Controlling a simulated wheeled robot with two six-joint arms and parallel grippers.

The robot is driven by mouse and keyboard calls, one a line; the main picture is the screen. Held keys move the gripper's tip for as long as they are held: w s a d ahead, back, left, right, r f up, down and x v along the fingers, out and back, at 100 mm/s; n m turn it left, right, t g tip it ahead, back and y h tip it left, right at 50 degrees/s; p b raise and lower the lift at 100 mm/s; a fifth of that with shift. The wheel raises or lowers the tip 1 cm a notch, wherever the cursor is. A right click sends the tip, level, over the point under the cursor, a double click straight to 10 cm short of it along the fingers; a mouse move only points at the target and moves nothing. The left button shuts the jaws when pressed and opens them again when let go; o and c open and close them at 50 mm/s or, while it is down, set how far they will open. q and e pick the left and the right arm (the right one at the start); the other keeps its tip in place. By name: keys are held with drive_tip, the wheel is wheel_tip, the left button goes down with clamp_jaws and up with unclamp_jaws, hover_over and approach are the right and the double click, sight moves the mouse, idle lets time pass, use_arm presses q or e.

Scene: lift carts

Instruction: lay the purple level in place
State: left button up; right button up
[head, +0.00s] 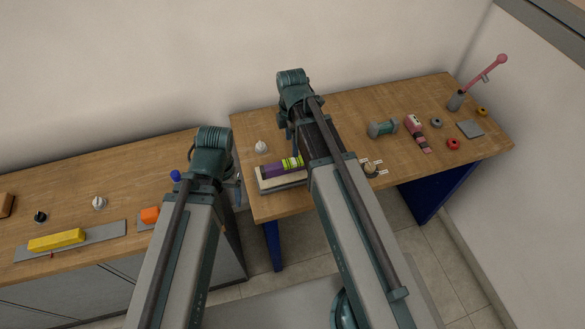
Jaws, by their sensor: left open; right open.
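The purple level (273,169) lies at the left front of the wooden table, in or on a pale block-like holder (268,187). A lime-green part shows at its right end, and my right arm hides what lies further right. I cannot tell how it is seated. My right gripper (284,132) is open above the table, behind the level, mostly hidden by its own arm. My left gripper (238,190) is open to the left of the holder, by the gap between the two benches, and partly hidden by its wrist. Neither gripper visibly touches the level.
A white knob-like item (261,147) stands behind the level. A teal roller (382,129), a pink tool (416,132) and a pink-handled lever (485,75) are further right. The table's back middle is clear.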

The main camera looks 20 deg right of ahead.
sight(293, 161)
wheel_tip(293, 161, down, 6)
drive_tip(key=b, duration=0.4)
drive_tip(key=shift+r+b, duration=0.15)
drive_tip(key=shift+b, duration=0.15)
wheel_tip(293, 161, down, 5)
drive_tip(key=b, duration=0.5)
drive_tip(key=shift+d, duration=0.15)
clamp_jaws()
